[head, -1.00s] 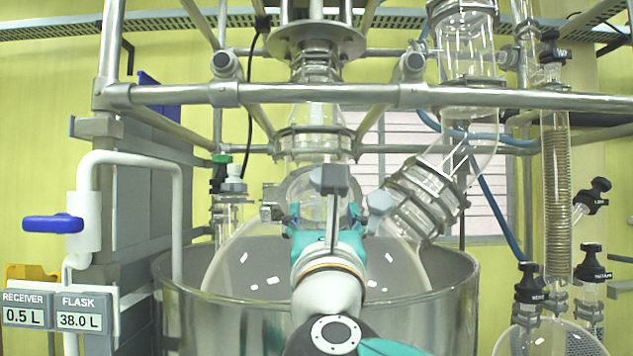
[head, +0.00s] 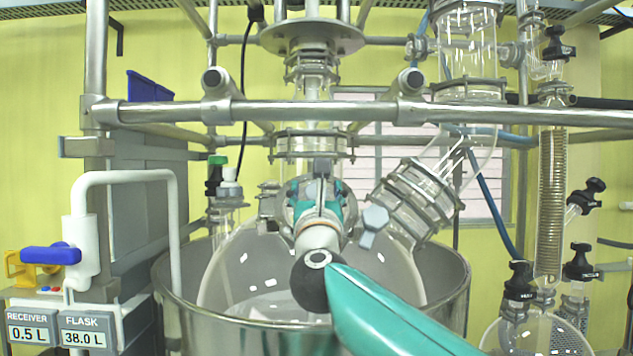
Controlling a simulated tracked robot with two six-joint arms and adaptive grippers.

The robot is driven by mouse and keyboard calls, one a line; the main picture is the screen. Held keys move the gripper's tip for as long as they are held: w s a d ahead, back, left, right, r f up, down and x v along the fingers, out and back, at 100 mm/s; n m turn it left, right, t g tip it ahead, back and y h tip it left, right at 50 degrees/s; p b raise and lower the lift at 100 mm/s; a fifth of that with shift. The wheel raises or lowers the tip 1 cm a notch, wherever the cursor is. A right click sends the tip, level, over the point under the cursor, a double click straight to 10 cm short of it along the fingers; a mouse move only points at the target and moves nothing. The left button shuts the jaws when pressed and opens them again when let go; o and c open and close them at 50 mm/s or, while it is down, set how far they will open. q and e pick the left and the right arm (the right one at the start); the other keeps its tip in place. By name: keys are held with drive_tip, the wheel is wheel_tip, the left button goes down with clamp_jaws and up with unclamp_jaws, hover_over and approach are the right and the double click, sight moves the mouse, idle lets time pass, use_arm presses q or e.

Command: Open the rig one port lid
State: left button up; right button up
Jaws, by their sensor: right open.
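The rig's large clear flask (head: 235,270) sits in a round steel bath (head: 445,305). My right gripper (head: 320,185) is open at the front of the flask's neck, with its teal fingers spread and pointing away from me. A small grey block on a thin upright stem shows between the fingers; I cannot tell whether they touch it. The port lid cannot be made out for sure; the gripper hides much of the neck. A grey knob (head: 375,218) stands just right of the gripper. My left gripper is not in view.
A steel crossbar (head: 300,112) runs above the gripper. A clamped glass joint (head: 410,200) slants close on the right. A white pipe with a blue-handled valve (head: 50,254) and readouts of 0.5 L and 38.0 L stand on the left. Glassware with black knobs stands at right.

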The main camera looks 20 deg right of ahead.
clamp_jaws()
idle(0.4)
drive_tip(key=shift+a+r, duration=0.1)
